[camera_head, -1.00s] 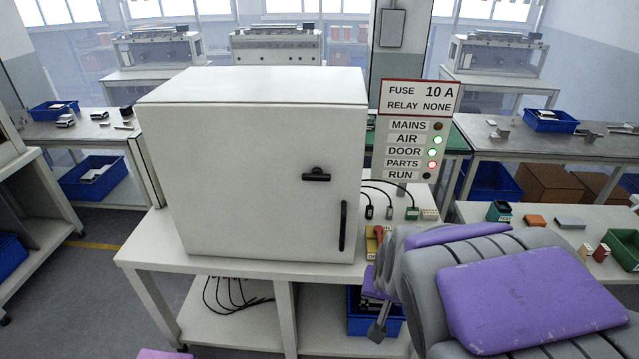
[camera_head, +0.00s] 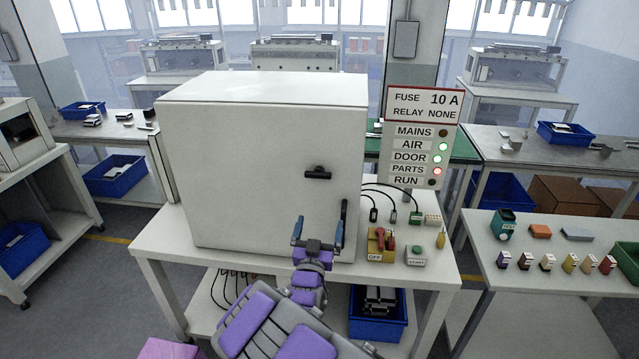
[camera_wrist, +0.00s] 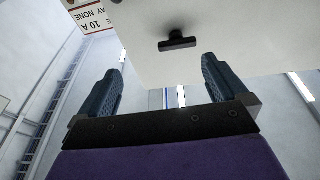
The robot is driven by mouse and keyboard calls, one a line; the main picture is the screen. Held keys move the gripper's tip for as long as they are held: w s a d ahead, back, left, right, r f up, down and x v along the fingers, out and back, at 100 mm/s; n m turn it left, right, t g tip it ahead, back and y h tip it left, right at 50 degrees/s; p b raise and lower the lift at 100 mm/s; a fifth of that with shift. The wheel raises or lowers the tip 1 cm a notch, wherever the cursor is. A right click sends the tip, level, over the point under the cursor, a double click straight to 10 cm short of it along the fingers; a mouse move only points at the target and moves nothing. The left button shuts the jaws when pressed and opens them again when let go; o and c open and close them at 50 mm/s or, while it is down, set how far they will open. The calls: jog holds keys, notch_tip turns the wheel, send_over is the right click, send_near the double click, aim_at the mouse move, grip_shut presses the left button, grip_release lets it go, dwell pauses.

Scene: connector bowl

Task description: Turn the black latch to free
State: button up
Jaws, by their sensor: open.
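The black latch (camera_head: 317,172) is a short bar lying level on the front door of the white cabinet (camera_head: 240,150), right of its middle. In the wrist view the latch (camera_wrist: 178,43) shows beyond the fingers, across a gap. My gripper (camera_head: 318,230) is open and empty, in front of the cabinet door and below the latch. In the wrist view its two dark fingers (camera_wrist: 160,85) stand wide apart with nothing between them. A black vertical door handle (camera_head: 344,222) is just right of my gripper, its lower part partly hidden. The door looks shut.
A sign panel (camera_head: 422,105) with indicator lamps stands right of the cabinet. A yellow box with a red switch (camera_head: 381,243), a START button box (camera_head: 416,255) and cable plugs (camera_head: 393,215) sit on the bench beside it. A right-hand table (camera_head: 540,270) holds several small parts.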

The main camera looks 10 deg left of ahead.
aim_at(317, 177)
jog(key=shift+n+t+y, duration=0.3)
jog(key=shift+t, duration=0.4)
jog(key=x, duration=0.5)
jog(key=a+b+x, duration=0.1)
jog(key=x, duration=0.4)
jog(key=a+b+x, duration=0.1)
jog(key=x, duration=0.4)
jog(key=shift+a+r, duration=0.25)
jog(key=shift+r, duration=0.2)
jog(key=shift+c, duration=0.5)
jog(key=c, duration=0.7)
